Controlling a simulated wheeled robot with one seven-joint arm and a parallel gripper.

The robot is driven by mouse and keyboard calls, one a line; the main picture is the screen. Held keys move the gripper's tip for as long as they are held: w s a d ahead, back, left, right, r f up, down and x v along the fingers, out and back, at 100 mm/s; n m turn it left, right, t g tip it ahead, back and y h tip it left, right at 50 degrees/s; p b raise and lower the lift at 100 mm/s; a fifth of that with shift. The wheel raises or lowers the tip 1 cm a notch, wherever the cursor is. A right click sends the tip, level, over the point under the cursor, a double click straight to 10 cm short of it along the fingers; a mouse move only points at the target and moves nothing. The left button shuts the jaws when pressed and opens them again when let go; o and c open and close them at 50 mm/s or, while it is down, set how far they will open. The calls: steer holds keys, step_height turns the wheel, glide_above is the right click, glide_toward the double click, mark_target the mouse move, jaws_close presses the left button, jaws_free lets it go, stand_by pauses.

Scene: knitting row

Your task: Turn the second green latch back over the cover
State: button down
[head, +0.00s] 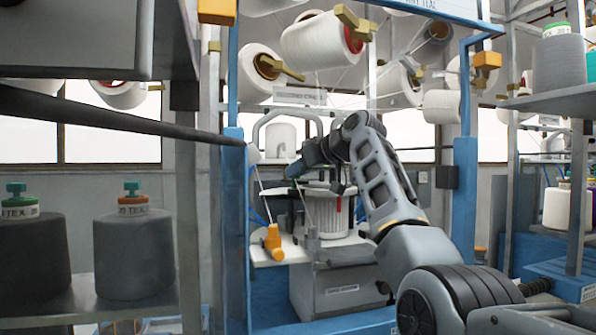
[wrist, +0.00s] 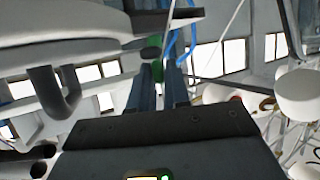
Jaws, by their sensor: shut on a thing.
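My gripper (head: 298,171) is at the left rim of the knitting machine's round top in the head view. In the wrist view my gripper (wrist: 158,72) has its fingers close together on a green latch (wrist: 155,43). Part of the latch shows between the fingers and part beyond them. In the head view only a small bit of green shows at the gripper, and my arm hides much of the top. The pale round part at upper left in the wrist view may be the cover (wrist: 65,22); I cannot tell how the latch lies against it. The other latch is not clearly visible.
The machine has a white cylinder (head: 328,217) and a pale table (head: 270,250) with an orange part (head: 273,241). Blue posts (head: 235,225) stand either side. Yarn cones (head: 325,40) and thin yarns hang above. A dark hook (wrist: 58,92) is left of the fingers.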

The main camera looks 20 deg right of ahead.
steer(key=shift+w+d+n+g+y, duration=0.1)
steer(key=shift+n+g+y, duration=0.55)
steer(key=shift+n+y, duration=0.3)
steer(key=shift+w+d+n+g+y, duration=0.1)
steer(key=shift+n+g+y, duration=0.55)
steer(key=shift+n+y, duration=0.25)
steer(key=c, duration=1.2)
jaws_free()
steer(key=shift+s, duration=0.1)
steer(key=b+v, duration=0.3)
steer(key=v, duration=0.4)
steer(key=shift+s+d+r, duration=0.15)
steer(key=shift+s+d, duration=0.05)
steer(key=shift+d, duration=0.1)
